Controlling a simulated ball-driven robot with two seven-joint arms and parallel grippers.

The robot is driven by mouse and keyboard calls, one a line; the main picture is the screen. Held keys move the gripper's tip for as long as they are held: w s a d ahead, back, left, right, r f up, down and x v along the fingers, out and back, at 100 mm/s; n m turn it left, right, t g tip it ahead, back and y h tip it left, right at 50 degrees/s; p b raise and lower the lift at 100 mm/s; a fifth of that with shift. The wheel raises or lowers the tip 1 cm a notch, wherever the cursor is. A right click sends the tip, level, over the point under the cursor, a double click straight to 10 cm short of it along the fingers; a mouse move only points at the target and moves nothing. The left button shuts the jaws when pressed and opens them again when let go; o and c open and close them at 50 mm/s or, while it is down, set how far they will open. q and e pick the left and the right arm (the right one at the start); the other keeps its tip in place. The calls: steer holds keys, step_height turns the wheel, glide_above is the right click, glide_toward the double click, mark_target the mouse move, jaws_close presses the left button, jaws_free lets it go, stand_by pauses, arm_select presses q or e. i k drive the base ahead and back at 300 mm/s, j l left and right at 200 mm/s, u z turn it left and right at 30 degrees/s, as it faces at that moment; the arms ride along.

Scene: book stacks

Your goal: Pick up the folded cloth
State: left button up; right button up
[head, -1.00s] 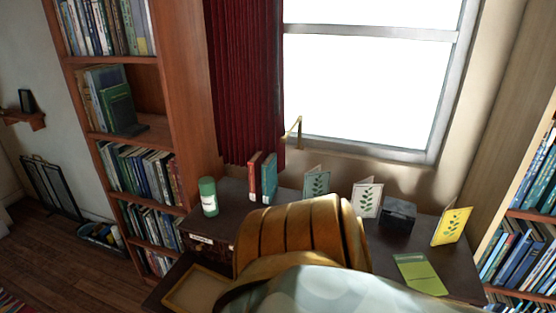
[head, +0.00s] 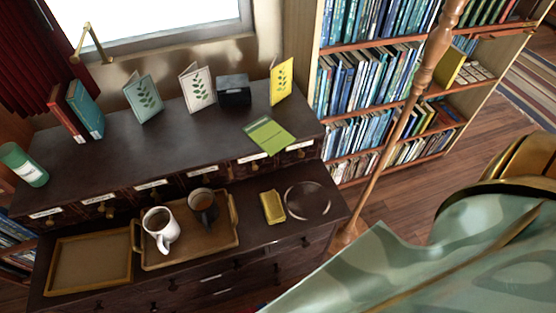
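A small yellow folded piece (head: 272,207), which looks like the folded cloth, lies flat on the lower dark wooden top of the cabinet. It lies between the wooden tray with two mugs and a round glass-like dish. Nothing covers it. Neither of my grippers shows in the head view, so I cannot see whether they are open or shut.
A wooden tray (head: 190,257) holds a white mug (head: 160,228) and a dark mug (head: 203,208). An empty tray (head: 90,262) stands left. A round dish (head: 307,201) lies right of the cloth. Cards stand on the upper shelf. A wooden pole (head: 392,150) rises at right.

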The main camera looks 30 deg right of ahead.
mark_target(271, 202)
steer(key=z, duration=1)
